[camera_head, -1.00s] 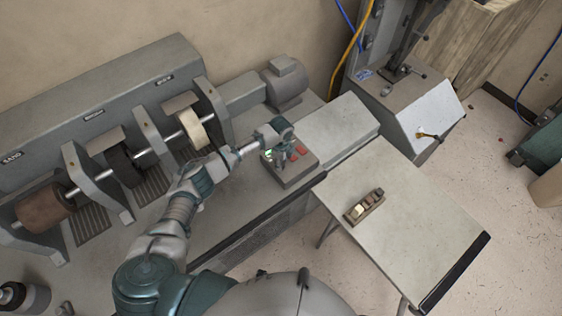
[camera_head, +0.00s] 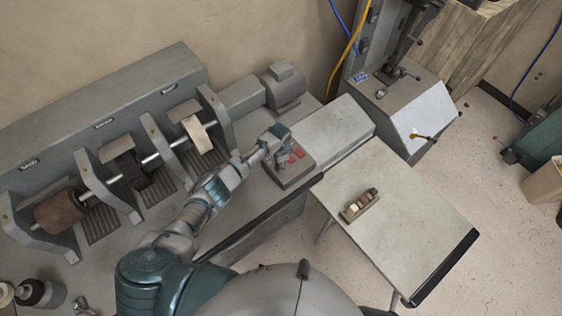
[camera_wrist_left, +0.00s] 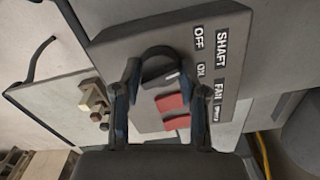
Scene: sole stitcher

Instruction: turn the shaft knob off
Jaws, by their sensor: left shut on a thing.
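The grey control box (camera_head: 292,178) stands on the machine bench in the head view. The shaft knob (camera_wrist_left: 158,66) is dark and round on the box's panel in the wrist view. A short white mark on it faces the side of the ON label (camera_wrist_left: 201,70); the OFF label (camera_wrist_left: 198,38) is above that. My left gripper (camera_head: 279,156) is over the box, shut on the knob, with a finger on either side in the wrist view (camera_wrist_left: 164,76). In the head view the gripper hides the knob. My right gripper is not in view.
Two red switches (camera_wrist_left: 173,112) sit close beside the knob. The shaft with its wheels (camera_head: 200,137) runs along the bench at left. A side table (camera_head: 405,225) holds a small block with several buttons (camera_head: 360,205); the rest of its top is clear.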

